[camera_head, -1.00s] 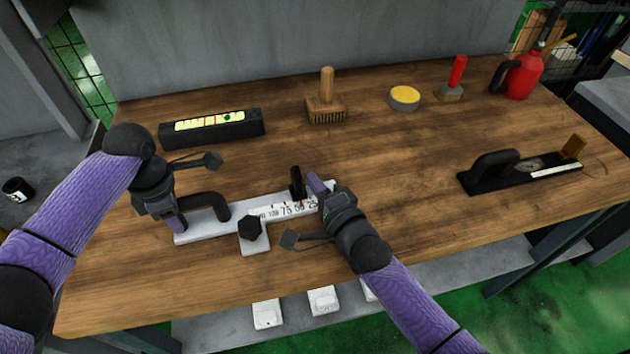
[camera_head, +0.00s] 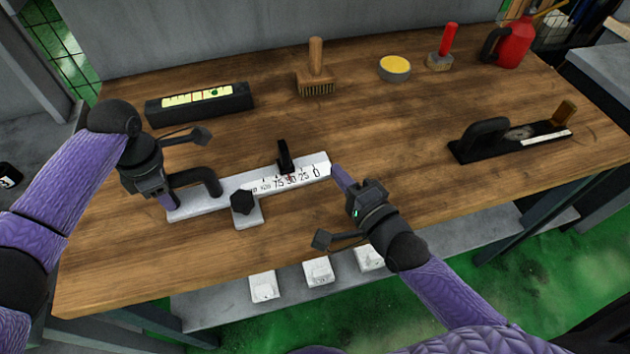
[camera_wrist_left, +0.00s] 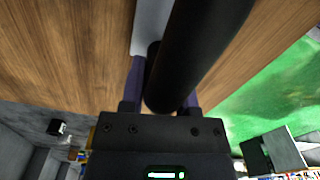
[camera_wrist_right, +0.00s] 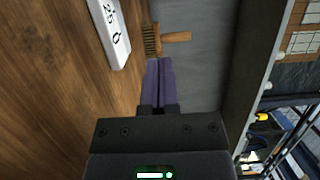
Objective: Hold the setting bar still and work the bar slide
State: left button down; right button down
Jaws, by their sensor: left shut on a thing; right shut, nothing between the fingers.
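The white setting bar (camera_head: 322,167) lies on the wooden bench with a printed scale reading 0, 25, 50, 75 and on. A black upright slide tab (camera_head: 284,157) stands on it near the 50 mark. A black knob (camera_head: 243,201) sits on its side foot. My left gripper (camera_head: 172,203) is shut on the bar's black handle (camera_head: 208,180), which also shows between its fingers in the left wrist view (camera_wrist_left: 200,50). My right gripper (camera_head: 338,172) is shut and empty beside the bar's 0 end; the bar's end shows in the right wrist view (camera_wrist_right: 112,35).
A black level-like box (camera_head: 200,107), a brush (camera_head: 316,80), a yellow tin (camera_head: 394,68), a red-handled brush (camera_head: 441,58) and a red can (camera_head: 512,45) stand at the back. A black gauge tool (camera_head: 480,148) lies right. The bench around the bar is clear.

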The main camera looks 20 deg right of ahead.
jog(key=v, duration=0.3)
jog(key=shift+s, duration=0.25)
pick_arm(q)
jog(key=shift+c, duration=1.4)
grip_release()
notch_tip(320, 180, up, 12)
jog(key=shift+r, duration=0.1)
